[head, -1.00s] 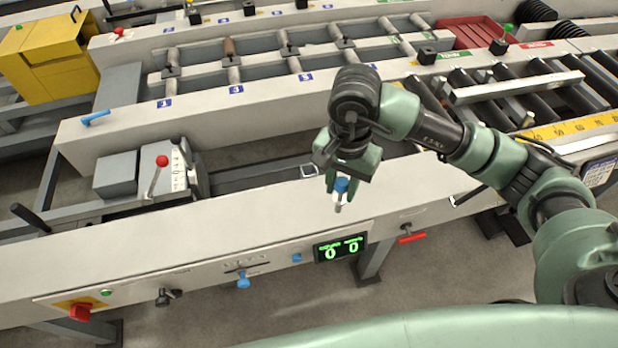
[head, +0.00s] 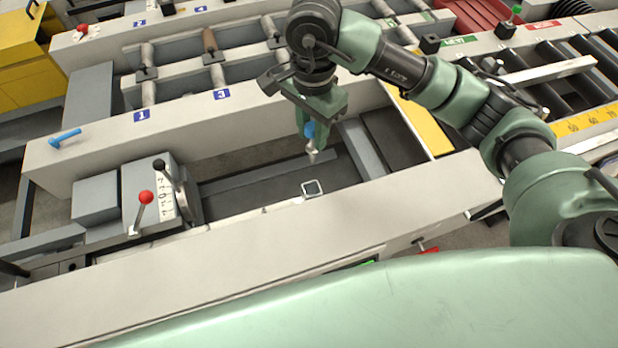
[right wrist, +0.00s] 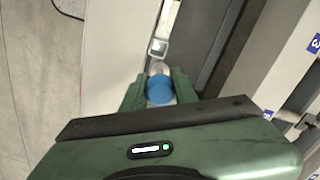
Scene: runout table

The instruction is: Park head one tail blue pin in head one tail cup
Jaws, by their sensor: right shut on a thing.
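My right gripper (head: 312,122) is shut on a pin with a blue head (head: 309,131) and a silver shank (head: 312,153). The pin hangs roughly upright, its tip down and in the air. The blue head also shows between the fingers in the right wrist view (right wrist: 160,90). A small square open metal cup (head: 313,187) sits at the inner edge of the front beam, just below the pin tip in the head view. It also shows past the pin in the right wrist view (right wrist: 158,47). The pin is apart from the cup. My left gripper is out of view.
A blue handle-like piece (head: 65,138) lies on the rear beam at left. A lever with a red knob (head: 146,197) and one with a black knob (head: 159,165) stand left of the cup. The front beam (head: 240,245) is mostly clear.

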